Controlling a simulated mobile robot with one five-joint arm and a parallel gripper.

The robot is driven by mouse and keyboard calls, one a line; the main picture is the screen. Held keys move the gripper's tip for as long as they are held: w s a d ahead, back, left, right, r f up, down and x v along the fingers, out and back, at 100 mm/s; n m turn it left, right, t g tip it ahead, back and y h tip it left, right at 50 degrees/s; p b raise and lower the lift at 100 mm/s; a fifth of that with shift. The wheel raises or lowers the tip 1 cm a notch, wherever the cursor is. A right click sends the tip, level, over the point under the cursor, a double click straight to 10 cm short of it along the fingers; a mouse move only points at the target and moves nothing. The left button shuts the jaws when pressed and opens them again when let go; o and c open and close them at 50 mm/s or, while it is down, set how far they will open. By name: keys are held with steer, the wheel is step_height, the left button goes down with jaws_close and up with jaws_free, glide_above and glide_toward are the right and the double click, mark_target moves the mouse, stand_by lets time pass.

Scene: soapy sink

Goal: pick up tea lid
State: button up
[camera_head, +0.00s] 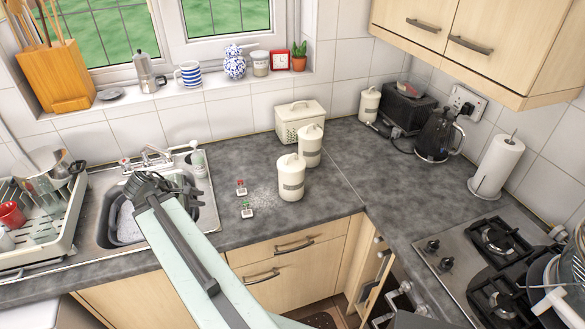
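Three cream canisters with knobbed lids stand on the dark counter. A third canister (369,106) stands in the back corner, also lidded. Their labels are too small to read, so I cannot tell which is tea. My gripper (148,187) is dark and sits over the sink at the left, well apart from all the canisters. Its fingers are too small and cluttered to show whether they are open or shut.
The sink (205,190) holds dishes, with a rack (60,225) to its left. Two small shakers (241,187) (246,210) stand among white grains left of the front canister. Counter right of the canisters is clear, up to the hob (455,262).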

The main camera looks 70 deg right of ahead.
steer(key=s+d+r+n+g+h, duration=0.2)
steer(key=s+d, duration=0.6)
steer(key=d, duration=0.2)
steer(key=n+g+h+b, duration=0.2)
steer(key=n+g, duration=0.1)
glide_toward(291, 155)
steer(key=x, duration=0.3)
steer(key=shift+s+d+f, duration=0.4)
steer(key=shift+f, duration=0.25)
steer(key=b+x, duration=0.1)
steer(key=x, duration=0.2)
steer(key=b+x, duration=0.1)
steer(key=x, duration=0.2)
steer(key=shift+w+d+r, duration=0.1)
steer(key=shift+w, duration=0.15)
steer(key=shift+r, duration=0.1)
jaws_close()
